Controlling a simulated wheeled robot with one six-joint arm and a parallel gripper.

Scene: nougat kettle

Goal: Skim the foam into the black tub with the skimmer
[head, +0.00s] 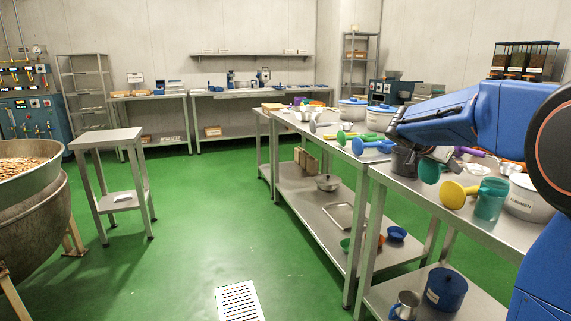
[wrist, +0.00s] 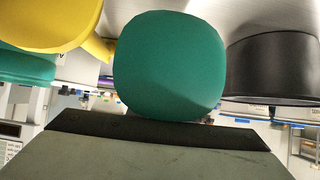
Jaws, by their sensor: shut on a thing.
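I see no foam.
Green (head: 352,136) and blue (head: 371,146) tools lie farther back. A large kettle (head: 35,225) with a pan of brown pieces is far left.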

